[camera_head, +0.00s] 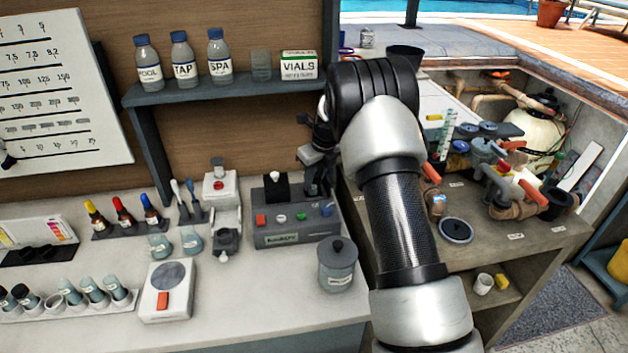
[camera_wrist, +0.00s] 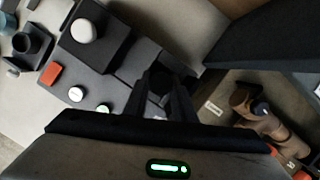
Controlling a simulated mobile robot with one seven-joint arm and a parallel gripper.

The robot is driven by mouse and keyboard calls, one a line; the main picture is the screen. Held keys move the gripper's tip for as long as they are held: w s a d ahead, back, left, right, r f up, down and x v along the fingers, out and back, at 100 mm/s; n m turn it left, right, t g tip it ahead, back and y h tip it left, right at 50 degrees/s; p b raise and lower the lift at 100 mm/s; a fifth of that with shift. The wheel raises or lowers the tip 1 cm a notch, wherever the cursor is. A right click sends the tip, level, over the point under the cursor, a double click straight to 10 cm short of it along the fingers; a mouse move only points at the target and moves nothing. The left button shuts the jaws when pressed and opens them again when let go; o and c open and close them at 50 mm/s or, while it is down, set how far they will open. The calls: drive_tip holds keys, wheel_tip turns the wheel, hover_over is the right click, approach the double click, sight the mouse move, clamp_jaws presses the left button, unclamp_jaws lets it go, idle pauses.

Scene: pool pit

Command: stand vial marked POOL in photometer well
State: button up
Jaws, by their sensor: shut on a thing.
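The photometer (camera_head: 285,235) is a dark grey box on the counter with coloured buttons and a black block topped by a white knob (camera_head: 274,176). It also fills the upper left of the wrist view (camera_wrist: 105,78). My gripper (camera_head: 318,188) is over the photometer's right rear part. In the wrist view its fingers (camera_wrist: 164,92) are shut on a small dark thing (camera_wrist: 162,78), perhaps a vial's cap; no label shows. The well is not clearly visible, so I cannot tell whether the held thing is inside it. No vial's POOL mark is readable; a bottle (camera_head: 149,72) on the shelf reads POOL.
The shelf (camera_head: 215,92) overhangs behind. A white box with a round plate (camera_head: 168,291) stands in front.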

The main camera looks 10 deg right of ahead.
drive_tip(key=shift+s+f, duration=0.4)
drive_tip(key=shift+f, duration=0.4)
drive_tip(key=o, duration=1.1)
drive_tip(key=shift+a, duration=0.1)
drive_tip(key=shift+d+r, duration=0.1)
drive_tip(key=shift+d, duration=0.1)
drive_tip(key=shift+w+d+r+p, duration=0.1)
drive_tip(key=shift+w+r+p, duration=0.1)
drive_tip(key=shift+r+p, duration=0.45)
drive_tip(key=shift+w+d+r+p, duration=0.1)
drive_tip(key=shift+w+r+p, duration=0.1)
drive_tip(key=shift+r+p, duration=0.4)
wheel_tip(320, 180, up, 3)
drive_tip(key=shift+r+p, duration=0.2)
drive_tip(key=shift+p, duration=0.55)
drive_tip(key=shift+r, duration=0.7)
drive_tip(key=shift+a, duration=0.15)
